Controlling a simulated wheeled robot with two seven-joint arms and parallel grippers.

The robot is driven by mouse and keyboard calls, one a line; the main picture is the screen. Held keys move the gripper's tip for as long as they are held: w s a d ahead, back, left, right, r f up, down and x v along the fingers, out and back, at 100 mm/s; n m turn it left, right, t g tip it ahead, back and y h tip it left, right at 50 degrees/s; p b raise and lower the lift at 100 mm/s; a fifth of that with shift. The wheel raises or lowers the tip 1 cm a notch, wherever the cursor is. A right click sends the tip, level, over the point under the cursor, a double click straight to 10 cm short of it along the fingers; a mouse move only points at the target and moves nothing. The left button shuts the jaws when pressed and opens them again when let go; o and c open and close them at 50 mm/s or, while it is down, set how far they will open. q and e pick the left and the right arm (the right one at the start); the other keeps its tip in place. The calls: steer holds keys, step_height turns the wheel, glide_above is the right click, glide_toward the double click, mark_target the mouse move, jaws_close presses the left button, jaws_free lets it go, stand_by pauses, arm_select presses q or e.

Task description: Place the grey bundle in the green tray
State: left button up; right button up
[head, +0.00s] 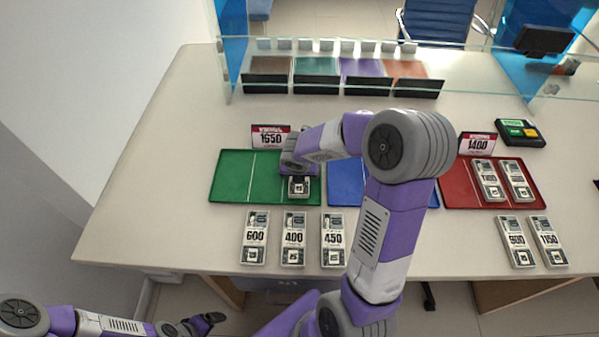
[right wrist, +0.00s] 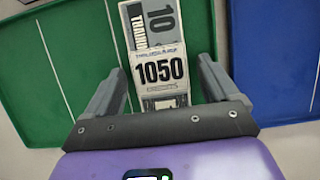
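The green tray (head: 230,178) lies at the left of the counter. A grey bundle with a band marked 1050 (right wrist: 160,72) lies in its right part; its lower end also shows in the head view (head: 299,188). My right gripper (right wrist: 162,68) is over this bundle, with one finger on each side. Green shows between the bundle and the fingers, so the gripper looks open around it. In the head view the wrist hides the bundle's upper part. My left gripper (head: 207,322) is low at the bottom left, away from the counter; its fingers are too small to read.
Bundles marked 600 (head: 255,237), 400 (head: 293,238) and 450 (head: 333,238) lie in front of the trays. A blue tray (head: 345,182) is beside the green one. A red tray (head: 455,190) holds two bundles. A sign reading 1650 (head: 270,136) stands behind the green tray.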

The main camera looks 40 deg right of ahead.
steer(key=p+v, duration=0.6)
steer(key=v, duration=0.6)
steer(key=shift+r, duration=0.15)
stand_by(0.3)
